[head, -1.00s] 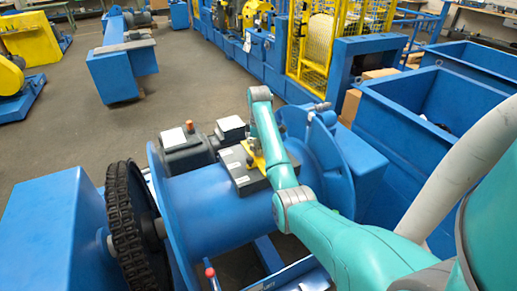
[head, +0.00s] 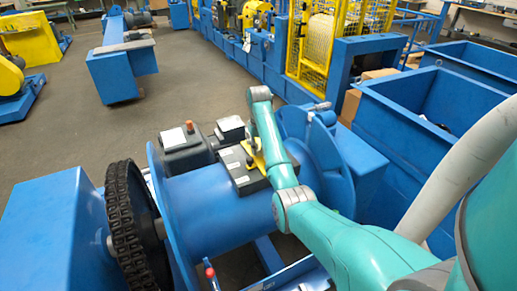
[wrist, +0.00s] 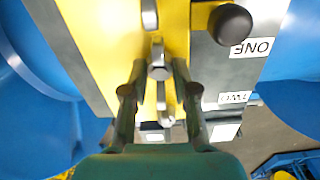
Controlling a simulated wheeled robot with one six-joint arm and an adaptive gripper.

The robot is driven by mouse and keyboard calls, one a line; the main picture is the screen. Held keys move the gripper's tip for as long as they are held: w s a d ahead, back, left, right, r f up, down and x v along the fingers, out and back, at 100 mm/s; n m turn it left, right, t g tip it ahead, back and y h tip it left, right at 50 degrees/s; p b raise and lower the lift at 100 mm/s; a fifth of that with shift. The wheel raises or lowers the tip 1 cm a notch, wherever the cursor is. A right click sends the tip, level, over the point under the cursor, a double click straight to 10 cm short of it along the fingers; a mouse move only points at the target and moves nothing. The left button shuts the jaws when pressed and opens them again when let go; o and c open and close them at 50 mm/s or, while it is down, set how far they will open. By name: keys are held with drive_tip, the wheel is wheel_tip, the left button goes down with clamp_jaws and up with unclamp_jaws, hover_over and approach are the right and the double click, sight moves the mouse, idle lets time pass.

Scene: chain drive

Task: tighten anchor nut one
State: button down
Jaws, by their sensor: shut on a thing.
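In the wrist view, the two dark fingers of my gripper (wrist: 158,78) reach up over a yellow plate (wrist: 85,35). In the head view, my arm reaches to a grey box (head: 240,172) by the blue drum (head: 205,212); the fingertips are hidden.
A black chain on a wheel (head: 122,215) stands left of the drum, beside a blue housing (head: 50,235). A dark motor-like box (head: 187,150) is just behind the drum. Blue bins (head: 400,120) stand at the right. The grey floor (head: 190,90) behind is open.

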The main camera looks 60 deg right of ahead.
drive_tip(key=m, duration=0.4)
drive_tip(key=shift+d+r+m, duration=0.1)
drive_tip(key=shift+r+m, duration=0.05)
drive_tip(key=shift+m, duration=0.15)
drive_tip(key=m, duration=0.3)
drive_tip(key=shift+m, duration=0.3)
drive_tip(key=m, duration=0.8)
drive_tip(key=shift+m, duration=0.3)
drive_tip(key=c, duration=1.2)
unclamp_jaws()
drive_tip(key=shift+c, duration=0.2)
